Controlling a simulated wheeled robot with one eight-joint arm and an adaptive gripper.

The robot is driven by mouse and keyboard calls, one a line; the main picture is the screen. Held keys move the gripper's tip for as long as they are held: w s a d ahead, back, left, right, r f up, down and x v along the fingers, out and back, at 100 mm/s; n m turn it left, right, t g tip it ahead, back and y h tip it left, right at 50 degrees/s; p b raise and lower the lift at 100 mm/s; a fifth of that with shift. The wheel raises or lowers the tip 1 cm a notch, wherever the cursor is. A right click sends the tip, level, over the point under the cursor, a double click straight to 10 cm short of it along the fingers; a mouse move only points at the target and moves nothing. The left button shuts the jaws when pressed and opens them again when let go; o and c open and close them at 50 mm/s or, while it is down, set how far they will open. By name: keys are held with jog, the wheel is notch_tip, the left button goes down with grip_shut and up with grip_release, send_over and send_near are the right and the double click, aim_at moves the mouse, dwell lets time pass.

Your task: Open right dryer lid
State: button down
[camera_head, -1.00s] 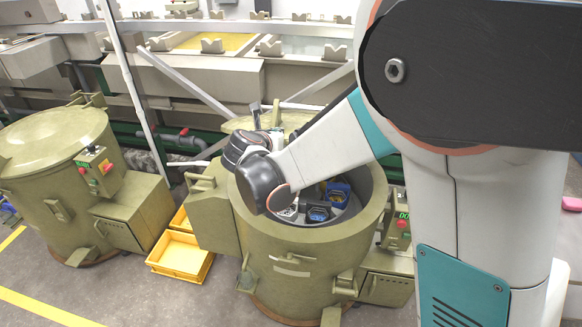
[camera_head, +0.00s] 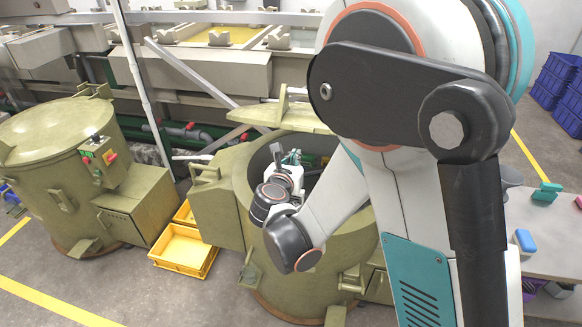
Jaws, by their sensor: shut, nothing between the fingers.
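The right dryer (camera_head: 262,262) is a round olive drum in the middle of the view, and its mouth is uncovered. Its olive lid (camera_head: 262,116) is up behind the mouth, seen nearly edge-on with a raised rib on it; my arm hides its right part. My gripper (camera_head: 291,157) is small in the picture, over the drum's mouth and just below the lid in the view. It is shut and empty. I cannot tell whether it touches the lid. My arm hides most of the drum's inside and its right side.
A left dryer (camera_head: 62,185) stands with its lid closed. Yellow crates (camera_head: 183,250) sit on the floor between the dryers. A plating line with rails (camera_head: 190,75) runs behind. A table (camera_head: 545,225) with small coloured items and blue crates (camera_head: 560,90) are at the right.

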jog(key=w+r, duration=0.1)
jog(key=w, duration=0.1)
jog(key=w+d+r, duration=0.1)
jog(key=w+r, duration=0.1)
jog(key=shift+d, duration=0.2)
